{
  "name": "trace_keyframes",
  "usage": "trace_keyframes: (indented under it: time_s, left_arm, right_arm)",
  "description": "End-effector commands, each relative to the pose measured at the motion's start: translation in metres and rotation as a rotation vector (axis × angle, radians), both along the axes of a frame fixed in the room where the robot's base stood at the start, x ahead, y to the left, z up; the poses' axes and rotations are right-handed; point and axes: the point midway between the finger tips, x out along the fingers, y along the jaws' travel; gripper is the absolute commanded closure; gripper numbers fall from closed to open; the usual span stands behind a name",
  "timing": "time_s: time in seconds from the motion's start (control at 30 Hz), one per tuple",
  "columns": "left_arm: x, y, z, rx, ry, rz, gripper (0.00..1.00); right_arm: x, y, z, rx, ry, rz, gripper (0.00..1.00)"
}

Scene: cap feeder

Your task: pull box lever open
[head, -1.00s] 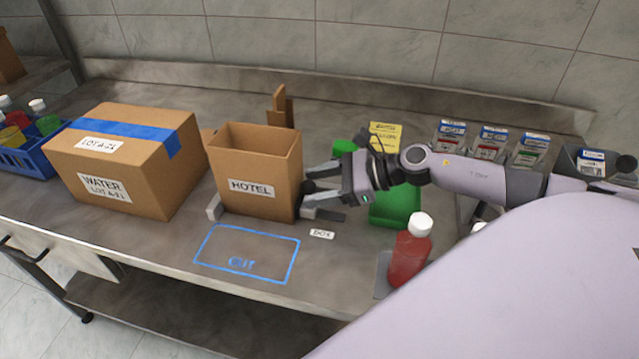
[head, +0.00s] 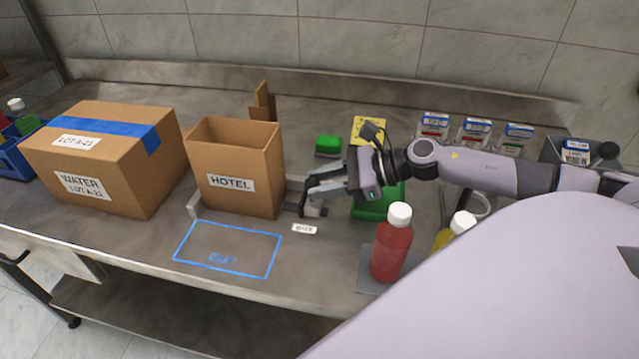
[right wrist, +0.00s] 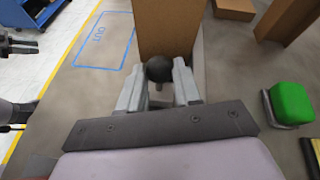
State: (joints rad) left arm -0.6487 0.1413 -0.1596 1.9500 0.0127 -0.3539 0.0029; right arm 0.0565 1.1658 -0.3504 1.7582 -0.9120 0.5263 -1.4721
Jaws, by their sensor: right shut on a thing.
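The open cardboard box labelled HOTEL (head: 232,183) stands upright in a grey metal holder (head: 194,207) on the steel bench. The box lever's dark round knob (right wrist: 158,69) shows in the right wrist view, in front of the box wall (right wrist: 168,25). My right gripper (head: 308,196) is low at the right side of the box. In the right wrist view its two fingers (right wrist: 158,78) are shut on the knob, one on each side. In the head view the fingers hide most of the lever.
A blue OUT outline (head: 228,249) is clear in front of the box. A taped WATER carton (head: 105,165) stands to the left. A green button (head: 328,145) is behind my gripper; red (head: 391,245) and yellow (head: 455,230) bottles stand nearer, at right.

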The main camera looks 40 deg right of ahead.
Motion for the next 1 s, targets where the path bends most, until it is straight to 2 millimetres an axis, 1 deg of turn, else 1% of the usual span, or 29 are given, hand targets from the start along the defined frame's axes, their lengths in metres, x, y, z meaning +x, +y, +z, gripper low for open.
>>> trace_keyframes:
  time_s: [0.17, 0.2, 0.27, 0.67, 1.0]
  left_arm:
    - [0.0, 0.0, 0.0, 0.0, 0.0, 0.0, 0.67]
    - [0.0, 0.0, 0.0, 0.0, 0.001, 0.0, 0.67]
    - [0.0, 0.0, 0.0, 0.0, 0.001, 0.0, 0.67]
    - [0.0, 0.0, -0.001, 0.0, 0.001, 0.0, 0.67]
    - [-0.001, 0.0, -0.005, 0.0, 0.002, 0.001, 0.67]
  right_arm:
    - [0.0, 0.0, 0.0, -0.001, 0.0, 0.0, 1.0]
    - [0.0, 0.0, 0.0, -0.002, -0.001, 0.001, 0.6]
    - [0.0, 0.0, 0.0, -0.002, -0.001, 0.001, 0.42]
    - [-0.002, -0.002, 0.0, -0.002, 0.001, 0.0, 0.42]
    - [-0.018, -0.019, 0.009, -0.002, 0.005, 0.0, 0.42]
